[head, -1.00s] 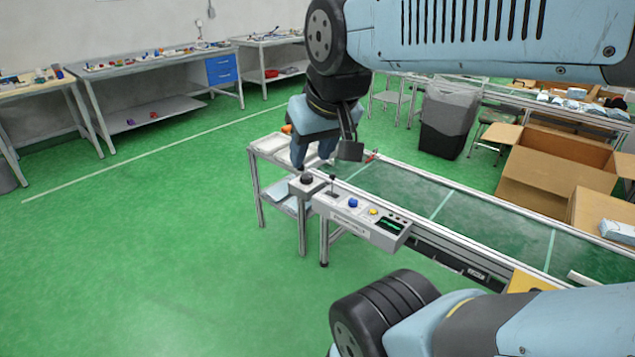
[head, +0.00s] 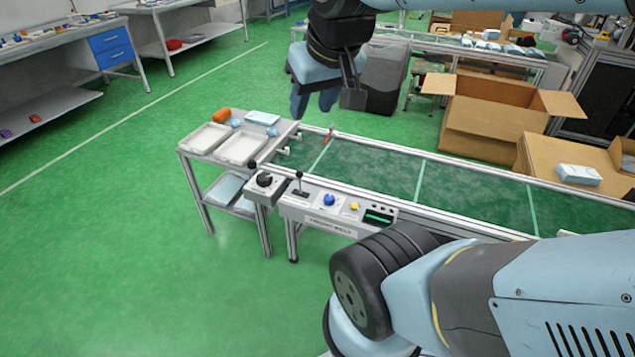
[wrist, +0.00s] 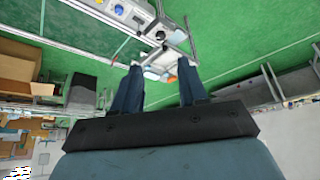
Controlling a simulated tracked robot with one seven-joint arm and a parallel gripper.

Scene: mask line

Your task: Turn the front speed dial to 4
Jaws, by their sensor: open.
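A grey control box with a round black dial (head: 264,180) stands at the near left end of the conveyor in the head view. Beside it, the main control panel (head: 322,219) carries a black lever, a blue knob (head: 329,199), a yellow button (head: 353,206) and a small green display. I cannot read any dial setting, nor tell which knob is the front speed dial. My gripper (head: 312,108) is open and empty, high above and beyond the panel, touching nothing. In the wrist view its two blue fingers (wrist: 159,66) are spread apart, with the panel beyond them.
A side table with white trays (head: 241,147) and an orange item (head: 221,115) adjoins the conveyor (head: 390,172) on the left. Open cardboard boxes (head: 480,138) stand behind. The green floor in front is clear.

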